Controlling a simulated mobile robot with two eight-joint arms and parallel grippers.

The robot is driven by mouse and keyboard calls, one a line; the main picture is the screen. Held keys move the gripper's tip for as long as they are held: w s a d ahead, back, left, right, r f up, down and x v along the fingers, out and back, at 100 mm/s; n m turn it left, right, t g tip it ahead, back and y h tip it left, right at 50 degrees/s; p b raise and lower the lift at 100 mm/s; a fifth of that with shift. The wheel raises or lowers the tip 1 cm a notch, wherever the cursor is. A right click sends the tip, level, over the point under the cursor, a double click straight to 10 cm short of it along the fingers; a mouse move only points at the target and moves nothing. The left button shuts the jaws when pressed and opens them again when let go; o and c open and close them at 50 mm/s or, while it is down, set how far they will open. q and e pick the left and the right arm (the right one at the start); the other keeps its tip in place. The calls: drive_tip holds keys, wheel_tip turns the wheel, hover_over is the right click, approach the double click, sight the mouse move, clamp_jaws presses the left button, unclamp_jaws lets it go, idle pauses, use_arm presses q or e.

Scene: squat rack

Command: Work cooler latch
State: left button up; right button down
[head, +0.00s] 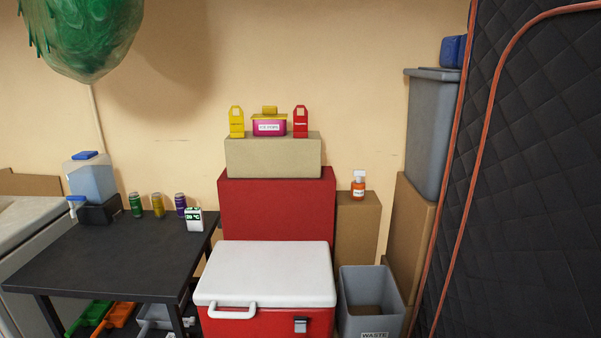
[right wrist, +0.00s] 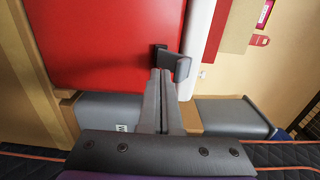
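The cooler (head: 265,323) has a red body and a white lid (head: 265,270), which is down. Its grey latch (head: 300,325) is on the front face near the right end, at the bottom edge of the head view. In the right wrist view the latch (right wrist: 180,66) is a dark piece at the seam between the red body (right wrist: 105,45) and the white lid (right wrist: 197,35). My right gripper (right wrist: 161,73) has its two fingers together, tips at the latch; whether they touch it I cannot tell. My left gripper is in neither view.
A grey waste bin (head: 371,325) stands right of the cooler. A dark table (head: 110,260) with cans and a water jug (head: 90,178) is at left. Stacked boxes (head: 277,205) are behind the cooler. A quilted dark panel (head: 530,190) bounds the right side.

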drive_tip(key=s+b, duration=0.1)
drive_tip(key=s, duration=0.5)
drive_tip(key=shift+b, duration=0.4)
